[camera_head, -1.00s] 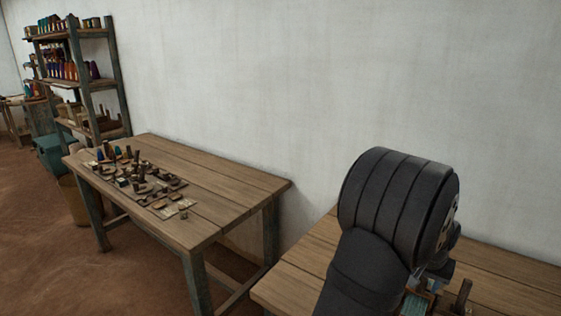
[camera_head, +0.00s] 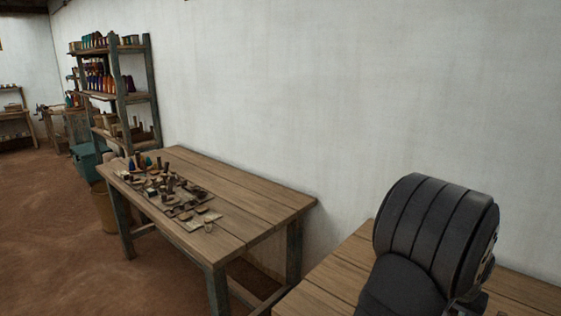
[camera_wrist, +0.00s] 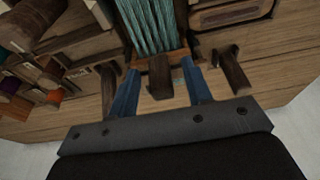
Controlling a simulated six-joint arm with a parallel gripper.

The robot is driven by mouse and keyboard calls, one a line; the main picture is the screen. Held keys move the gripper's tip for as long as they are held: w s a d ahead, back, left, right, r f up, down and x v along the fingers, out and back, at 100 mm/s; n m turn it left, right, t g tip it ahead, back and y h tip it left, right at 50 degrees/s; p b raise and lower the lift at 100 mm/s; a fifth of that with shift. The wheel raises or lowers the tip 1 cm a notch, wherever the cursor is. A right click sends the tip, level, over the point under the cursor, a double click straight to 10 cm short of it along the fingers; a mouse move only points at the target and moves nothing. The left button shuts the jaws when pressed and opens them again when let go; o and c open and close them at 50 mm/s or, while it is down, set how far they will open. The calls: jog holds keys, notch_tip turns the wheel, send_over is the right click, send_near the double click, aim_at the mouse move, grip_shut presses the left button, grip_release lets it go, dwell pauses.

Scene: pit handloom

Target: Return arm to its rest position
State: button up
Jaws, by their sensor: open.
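My gripper (camera_wrist: 163,85) shows in the wrist view as two blue fingers, spread apart. A dark wooden piece (camera_wrist: 160,78) shows between the fingers, at the near end of a small wooden frame with teal threads (camera_wrist: 152,25). I cannot tell whether the fingers touch it. In the head view my dark arm stands at the lower right, in front of a wooden table (camera_head: 335,283). The gripper itself is out of sight there.
In the wrist view, spools (camera_wrist: 45,15) and wooden compartments lie left, with a dark wooden bracket (camera_wrist: 232,70) at right. In the head view, a second table (camera_head: 250,195) holds several small wooden parts. A shelf (camera_head: 150,95) with coloured bobbins stands against the wall.

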notch_tip(320, 180, up, 6)
notch_tip(320, 180, down, 6)
jog(key=shift+s+a+f, duration=0.1)
jog(key=shift+f, duration=0.1)
jog(key=s+a, duration=0.5)
jog(key=w+d, duration=0.5)
jog(key=shift+w+d, duration=0.25)
jog(key=r, duration=0.4)
jog(key=shift+w+d+r, duration=0.2)
jog(key=shift+r, duration=0.6)
jog(key=shift+a, duration=0.1)
